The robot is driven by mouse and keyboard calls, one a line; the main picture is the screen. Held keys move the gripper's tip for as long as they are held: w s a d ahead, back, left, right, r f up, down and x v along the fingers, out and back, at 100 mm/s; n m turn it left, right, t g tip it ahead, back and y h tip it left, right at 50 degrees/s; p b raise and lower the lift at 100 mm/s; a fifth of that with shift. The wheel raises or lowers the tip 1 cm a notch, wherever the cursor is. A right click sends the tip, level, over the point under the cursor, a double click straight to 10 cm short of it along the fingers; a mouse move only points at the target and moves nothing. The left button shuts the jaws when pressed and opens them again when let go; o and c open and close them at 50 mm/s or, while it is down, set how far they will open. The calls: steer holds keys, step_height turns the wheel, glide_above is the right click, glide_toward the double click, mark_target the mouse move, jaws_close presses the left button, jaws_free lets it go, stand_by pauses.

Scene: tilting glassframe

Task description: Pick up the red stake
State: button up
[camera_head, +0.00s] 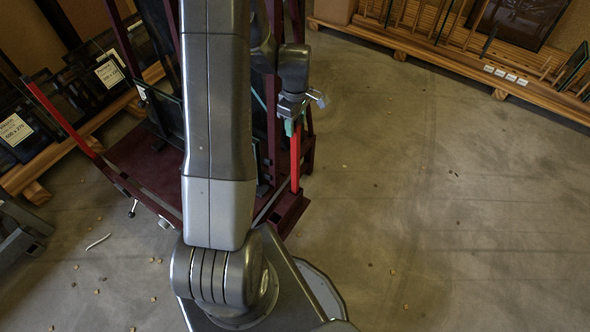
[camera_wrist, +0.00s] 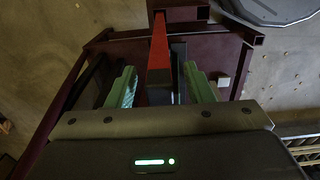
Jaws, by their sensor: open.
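A red stake (camera_head: 295,158) stands upright at the right front corner of the dark red frame cart (camera_head: 140,165), in the head view. In the wrist view the same stake (camera_wrist: 159,62) runs between the two green fingers of my gripper (camera_wrist: 160,88). The fingers are apart, with a gap visible on each side of the stake. In the head view my gripper (camera_head: 291,126) is at the upper end of the stake, and its fingers are partly hidden. A second red stake (camera_head: 58,115) leans outward at the cart's left front corner.
Wooden racks with framed panes stand at the left (camera_head: 75,125) and along the back right (camera_head: 470,65). Open concrete floor (camera_head: 430,210) lies to the right of the cart. Small scraps lie on the floor. My arm hides the middle of the cart.

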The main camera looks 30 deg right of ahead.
mark_target(295, 130)
step_height(295, 130, down, 3)
steer(key=shift+f, duration=0.2)
jaws_close()
